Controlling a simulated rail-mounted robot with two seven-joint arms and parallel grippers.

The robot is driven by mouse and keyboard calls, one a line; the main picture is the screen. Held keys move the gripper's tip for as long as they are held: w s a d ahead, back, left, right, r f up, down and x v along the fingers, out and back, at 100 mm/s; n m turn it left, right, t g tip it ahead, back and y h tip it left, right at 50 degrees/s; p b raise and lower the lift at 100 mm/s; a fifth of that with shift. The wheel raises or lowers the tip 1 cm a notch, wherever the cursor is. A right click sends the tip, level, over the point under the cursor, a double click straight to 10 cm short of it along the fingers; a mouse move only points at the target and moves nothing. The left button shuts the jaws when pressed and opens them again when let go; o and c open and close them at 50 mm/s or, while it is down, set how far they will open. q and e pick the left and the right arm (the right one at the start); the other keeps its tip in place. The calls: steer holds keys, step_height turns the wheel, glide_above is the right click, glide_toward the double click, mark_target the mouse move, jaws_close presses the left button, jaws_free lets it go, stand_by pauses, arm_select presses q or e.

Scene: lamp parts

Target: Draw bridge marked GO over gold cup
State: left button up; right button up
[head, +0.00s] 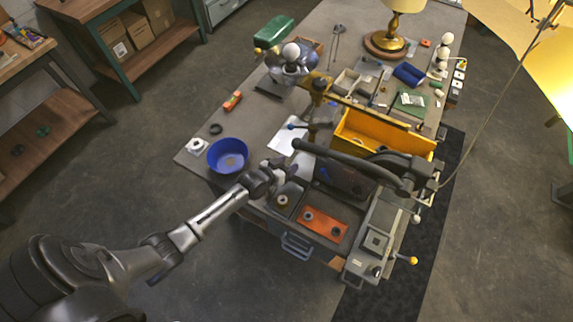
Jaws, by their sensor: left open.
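My left gripper (279,168) is open at the near left edge of the workbench, with its arm coming in from the lower left. It is just right of a blue bowl and above a small tray with a round piece (282,200) in it. I cannot tell whether this piece is the gold cup. An orange plate (323,223) with dark round parts on it lies in the tray area to the right. No GO marking is readable anywhere, so I cannot pick out the bridge. My right gripper is not seen.
The blue bowl (227,155) stands near the bench's left corner. A yellow bin (377,138) and a dark machine with a long lever (345,163) crowd the middle right. A brass lamp (388,38) stands at the back. The bench's left strip is mostly clear.

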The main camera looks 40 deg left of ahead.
arm_select(q)
steer(key=shift+c, duration=0.2)
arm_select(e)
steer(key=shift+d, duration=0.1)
arm_select(q)
steer(key=shift+c, duration=0.8)
jaws_close()
